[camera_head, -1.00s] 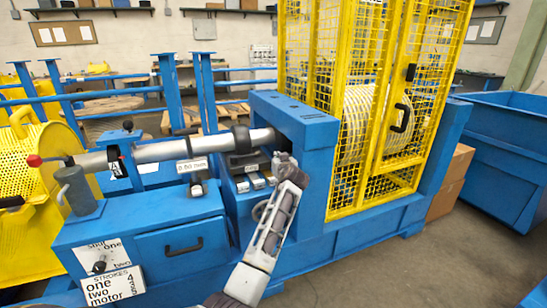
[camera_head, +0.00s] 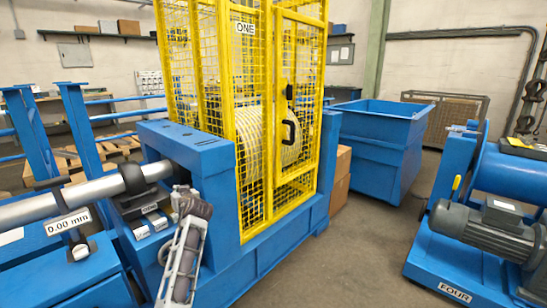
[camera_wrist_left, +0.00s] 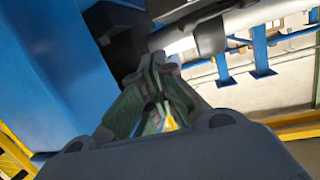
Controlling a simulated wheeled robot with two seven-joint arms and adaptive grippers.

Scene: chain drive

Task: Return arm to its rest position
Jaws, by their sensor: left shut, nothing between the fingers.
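My left arm (camera_head: 184,256) rises from the bottom edge in the head view, in front of the blue machine frame (camera_head: 205,150). My left gripper (camera_head: 180,190) is at its upper end, close to the small labelled blocks under the silver shaft (camera_head: 55,205). In the left wrist view the gripper's fingers (camera_wrist_left: 160,62) come together at the tips with nothing between them. The tips appear near the shaft (camera_wrist_left: 232,24) there; I cannot tell whether they touch anything. My right gripper is not in view.
A yellow mesh cage (camera_head: 262,120) marked ONE stands on the blue frame. A tag (camera_head: 68,222) by the shaft reads 0.00 mm. Cardboard boxes (camera_head: 340,180) and a blue bin (camera_head: 380,140) stand behind. Floor between is clear.

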